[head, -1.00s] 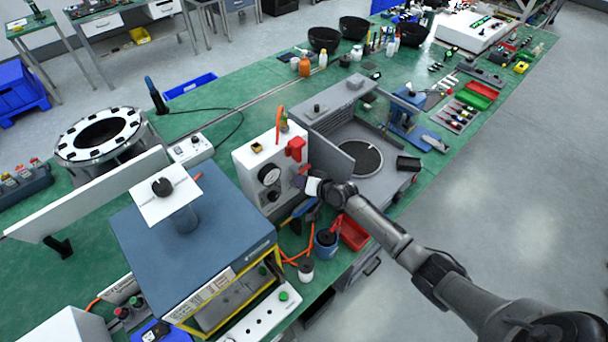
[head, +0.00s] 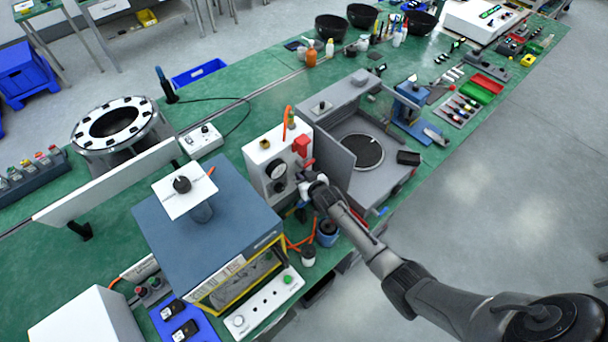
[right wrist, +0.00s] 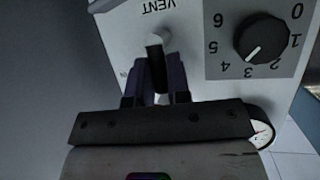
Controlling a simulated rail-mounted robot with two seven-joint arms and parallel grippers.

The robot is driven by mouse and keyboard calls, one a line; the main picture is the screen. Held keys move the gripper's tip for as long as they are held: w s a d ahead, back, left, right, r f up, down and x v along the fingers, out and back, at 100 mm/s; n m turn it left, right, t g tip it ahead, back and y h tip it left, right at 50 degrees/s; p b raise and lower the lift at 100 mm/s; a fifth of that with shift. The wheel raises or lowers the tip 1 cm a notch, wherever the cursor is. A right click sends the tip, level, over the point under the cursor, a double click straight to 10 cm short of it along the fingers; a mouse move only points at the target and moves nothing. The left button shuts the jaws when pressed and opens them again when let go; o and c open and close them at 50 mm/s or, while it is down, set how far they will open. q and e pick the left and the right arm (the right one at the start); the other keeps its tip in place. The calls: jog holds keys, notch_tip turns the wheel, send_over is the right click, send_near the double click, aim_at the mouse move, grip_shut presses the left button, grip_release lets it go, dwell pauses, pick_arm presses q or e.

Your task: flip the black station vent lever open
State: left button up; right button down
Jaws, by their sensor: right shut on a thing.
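The white station box (head: 262,165) stands on the green bench, with a dial gauge and a red part (head: 301,145) on it. In the right wrist view its panel (right wrist: 130,35) shows the word VENT, upside down, above a pale lever mount. The black vent lever (right wrist: 156,68) stands out below that mount. My right gripper (right wrist: 158,82) has its two dark fingers around the lever, shut on it. In the head view my right gripper (head: 306,180) is at the front of the box, and the lever is hidden there. My left gripper is not in view.
A black numbered knob (right wrist: 262,38) sits beside the lever on the panel. A grey machine with an open door panel (head: 334,160) stands close to the right of the gripper. A blue-topped unit (head: 230,225) stands to the left. A blue cup (head: 327,235) is below.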

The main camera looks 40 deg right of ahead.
jog(key=shift+s+f, duration=0.1)
jog(key=shift+f, duration=0.05)
dwell(0.4)
jog(key=c, duration=1.1)
grip_release()
jog(key=v, duration=1.4)
jog(key=shift+f, duration=0.1)
